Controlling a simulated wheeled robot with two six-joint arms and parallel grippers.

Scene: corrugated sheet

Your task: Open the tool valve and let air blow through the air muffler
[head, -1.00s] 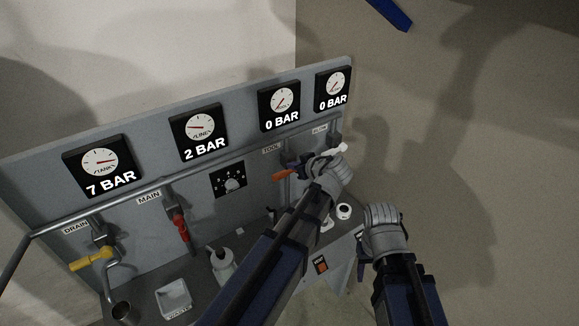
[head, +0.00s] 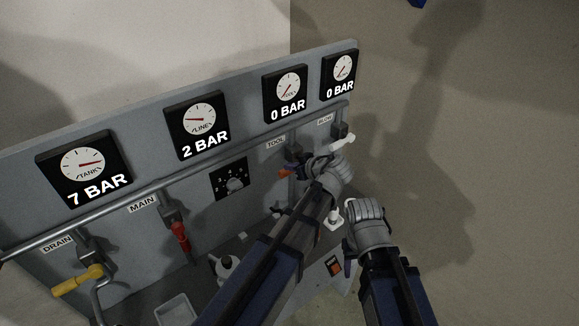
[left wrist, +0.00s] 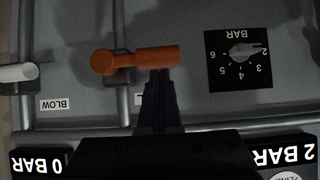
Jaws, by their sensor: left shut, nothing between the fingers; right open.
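The tool valve has an orange handle (head: 284,173), below the TOOL label; in the left wrist view the handle (left wrist: 150,59) lies sideways across its vertical pipe. My left gripper (head: 294,168) is shut and empty at this handle. In the left wrist view its dark fingertips (left wrist: 160,76) meet the handle's lower edge in the picture; I cannot tell whether they touch. The tool gauge (head: 286,92) reads 0 BAR. My right gripper (head: 352,228) is open, lower right, its fingers mostly hidden. A small white fitting (head: 333,216) stands beside it; I cannot tell whether it is the air muffler.
The blow valve's white handle (head: 342,141) is right of the tool valve. The red main handle (head: 180,238) and yellow drain handle (head: 78,280) are further left. The regulator dial (head: 232,182) sits between.

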